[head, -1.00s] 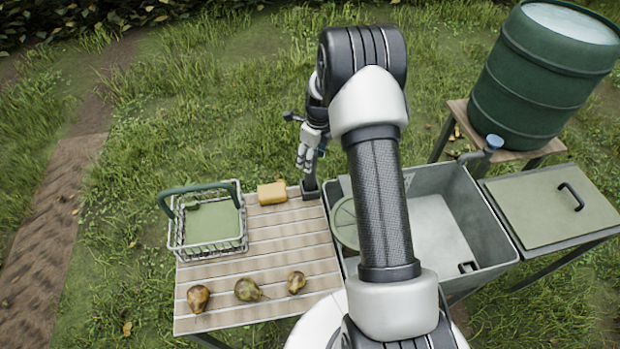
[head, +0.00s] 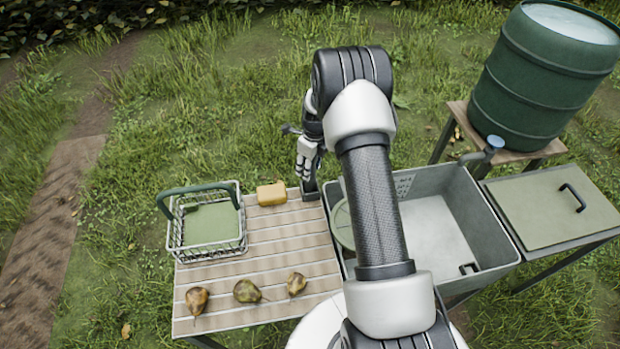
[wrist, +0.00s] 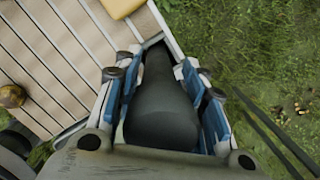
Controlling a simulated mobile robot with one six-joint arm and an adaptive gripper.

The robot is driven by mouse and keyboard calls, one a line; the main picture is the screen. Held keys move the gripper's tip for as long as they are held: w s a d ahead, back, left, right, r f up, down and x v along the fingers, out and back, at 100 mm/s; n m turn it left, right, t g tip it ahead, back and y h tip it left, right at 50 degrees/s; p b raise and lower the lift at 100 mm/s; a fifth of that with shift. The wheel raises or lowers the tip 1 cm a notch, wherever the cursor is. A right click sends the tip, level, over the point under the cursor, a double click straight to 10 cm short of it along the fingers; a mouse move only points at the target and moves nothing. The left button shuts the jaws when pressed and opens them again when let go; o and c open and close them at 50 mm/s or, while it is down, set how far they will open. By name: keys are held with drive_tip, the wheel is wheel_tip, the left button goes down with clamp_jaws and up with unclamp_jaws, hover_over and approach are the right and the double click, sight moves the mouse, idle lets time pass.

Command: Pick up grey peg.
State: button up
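The grey peg (head: 310,187) is dark and stands upright at the back right corner of the slatted table, beside the sink. In the wrist view the peg (wrist: 160,100) is a large, dark, tapering shape between the blue finger pads. My gripper (head: 306,172) points down over the peg in the head view and hides its upper part. In the wrist view my gripper (wrist: 162,66) is open, with one finger on each side of the peg. The gaps at the pads are narrow, and I cannot tell whether either pad touches it.
A yellow sponge (head: 271,194) lies left of the peg, and a wire basket (head: 173,243) stands further left. Several brown pears (head: 247,291) lie at the table's front. The grey sink (head: 497,236) is to the right, with a green barrel (head: 540,75) behind it.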

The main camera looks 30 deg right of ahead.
clamp_jaws()
drive_tip(key=shift+r, duration=0.15)
idle(0.5)
wheel_tip(320, 180, up, 27)
drive_tip(key=p, duration=0.8)
drive_tip(key=shift+p, duration=0.35)
idle(0.3)
